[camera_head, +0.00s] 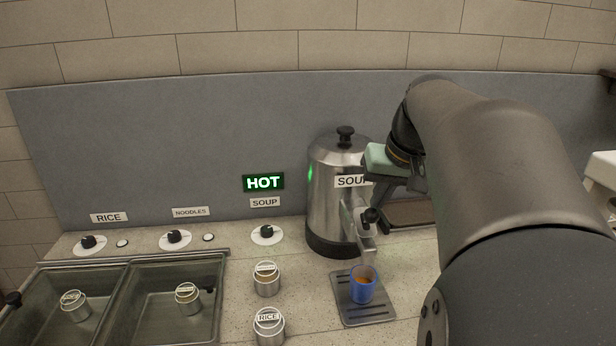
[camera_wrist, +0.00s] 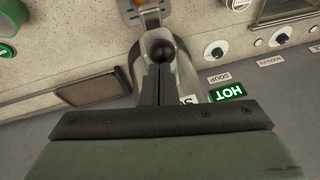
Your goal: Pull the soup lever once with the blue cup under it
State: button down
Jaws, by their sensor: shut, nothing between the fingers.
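The soup urn (camera_head: 325,215) is a steel cylinder with a black lid knob, a black base and a SOUP label. Its lever has a black ball knob (camera_head: 371,215) at the front, which also shows in the wrist view (camera_wrist: 162,48). My gripper (camera_head: 372,207) is shut and empty, with its fingertips right at the knob; I cannot tell whether they touch it. The blue cup (camera_head: 362,293) stands upright below the spout, with orange-brown contents inside. It stands on the dark drip tray (camera_head: 366,318); in the wrist view it is partly cut off at the top.
A green HOT sign (camera_head: 263,182) is lit on the back panel. Control knobs (camera_head: 267,235) line the counter at left. Two labelled canisters (camera_head: 267,284) stand left of the tray. Metal wells (camera_head: 150,315) with more canisters are at the far left.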

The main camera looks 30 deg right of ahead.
jog(key=w+d+p+v, duration=0.1)
jog(key=w+p+v, duration=0.1)
jog(key=v, duration=1)
jog(key=shift+r, duration=0.4)
jog(key=shift+w, duration=0.1)
dwell(1.2)
